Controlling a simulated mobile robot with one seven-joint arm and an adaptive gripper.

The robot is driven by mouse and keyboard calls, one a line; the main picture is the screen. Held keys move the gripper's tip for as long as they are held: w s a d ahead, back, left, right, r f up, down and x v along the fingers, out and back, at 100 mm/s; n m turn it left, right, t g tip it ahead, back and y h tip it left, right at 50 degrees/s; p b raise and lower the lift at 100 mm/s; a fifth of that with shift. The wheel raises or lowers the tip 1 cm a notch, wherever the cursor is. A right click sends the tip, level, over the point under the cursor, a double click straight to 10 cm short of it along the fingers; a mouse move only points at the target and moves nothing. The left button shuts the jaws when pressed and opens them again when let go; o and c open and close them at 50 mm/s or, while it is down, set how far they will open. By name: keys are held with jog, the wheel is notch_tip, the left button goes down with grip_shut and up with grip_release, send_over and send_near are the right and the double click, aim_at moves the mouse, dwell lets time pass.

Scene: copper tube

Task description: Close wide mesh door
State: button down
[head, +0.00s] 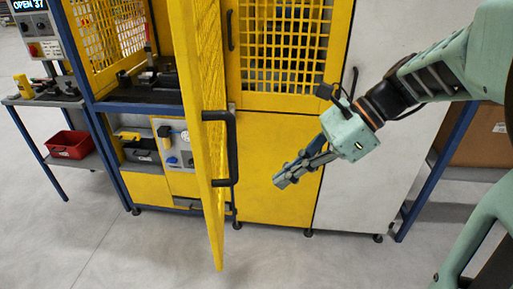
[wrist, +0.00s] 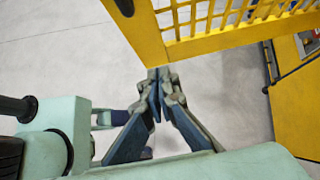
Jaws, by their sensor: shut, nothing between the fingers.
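The wide mesh door (head: 200,65) is yellow and stands swung open toward me, seen nearly edge-on in the head view. Its black bar handle (head: 232,150) is on the right-facing side. My gripper (head: 283,181) is shut and empty, to the right of the door and apart from its handle in the head view. In the wrist view the door's yellow frame and mesh (wrist: 230,42) fill the top, with a corner just beyond my shut fingertips (wrist: 158,76). I cannot tell whether the fingers touch the door.
Behind is a yellow and blue machine cabinet with another mesh panel (head: 283,45) and a plain yellow lower panel (head: 275,185). A white cabinet panel (head: 370,150) stands to the right. A side table with a red bin (head: 70,145) is at left. The grey floor in front is clear.

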send_near(218, 212)
notch_tip(218, 212, down, 4)
jog(key=shift+s+a+f, duration=0.1)
jog(key=shift+a, duration=0.95)
jog(key=shift+s+a+f, duration=0.1)
jog(key=shift+s+a, duration=0.05)
jog(key=shift+a, duration=0.9)
jog(key=shift+a, duration=0.15)
